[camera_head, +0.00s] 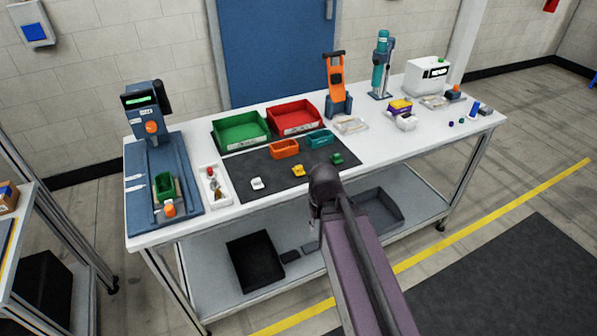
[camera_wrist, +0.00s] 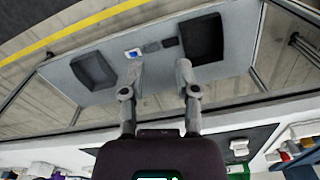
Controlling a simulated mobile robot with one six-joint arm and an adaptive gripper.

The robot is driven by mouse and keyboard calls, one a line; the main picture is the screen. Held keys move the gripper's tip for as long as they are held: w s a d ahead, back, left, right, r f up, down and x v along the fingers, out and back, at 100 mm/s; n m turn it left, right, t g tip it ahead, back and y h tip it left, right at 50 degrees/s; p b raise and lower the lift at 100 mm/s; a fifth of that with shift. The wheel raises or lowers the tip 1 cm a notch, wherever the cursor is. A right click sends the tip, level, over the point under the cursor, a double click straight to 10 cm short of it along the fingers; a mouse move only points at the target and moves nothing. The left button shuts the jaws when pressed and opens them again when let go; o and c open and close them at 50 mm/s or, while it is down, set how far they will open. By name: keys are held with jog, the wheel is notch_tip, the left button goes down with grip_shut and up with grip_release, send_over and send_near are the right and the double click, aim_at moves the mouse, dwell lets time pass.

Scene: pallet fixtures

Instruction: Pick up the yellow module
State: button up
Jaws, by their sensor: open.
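The yellow module (camera_head: 299,171) is a small block on the dark mat (camera_head: 262,190) of the white workbench. It lies between a white module (camera_head: 257,183) on its left and a green module (camera_head: 336,158) on its right. My gripper (camera_wrist: 158,68) is open and empty in the wrist view, its two fingers spread over the bench's front edge and lower shelf. The yellow module does not show in the wrist view, where my gripper body covers part of the mat. The white module shows there (camera_wrist: 239,147).
A blue press station (camera_head: 163,190) and a white parts tray (camera_head: 215,186) are at left. An orange fixture (camera_head: 335,80) stands behind.

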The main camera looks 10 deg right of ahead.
jog(key=o, duration=0.6)
jog(key=shift+w+r, duration=0.2)
jog(key=shift+w, duration=0.1)
notch_tip(320, 180, up, 13)
jog(key=n+p, duration=0.3)
jog(key=p, duration=1)
send_over(299, 166)
jog(key=shift+w+a+f, duration=0.1)
jog(key=shift+a+f, duration=0.05)
jog(key=shift+f, duration=0.1)
notch_tip(299, 166, down, 8)
jog(key=b, duration=0.8)
jog(key=shift+f, duration=0.25)
jog(key=shift+b, duration=0.35)
jog(key=shift+s+f+b, duration=0.2)
jog(key=shift+f+b, duration=2.3)
jog(key=shift+f, duration=0.1)
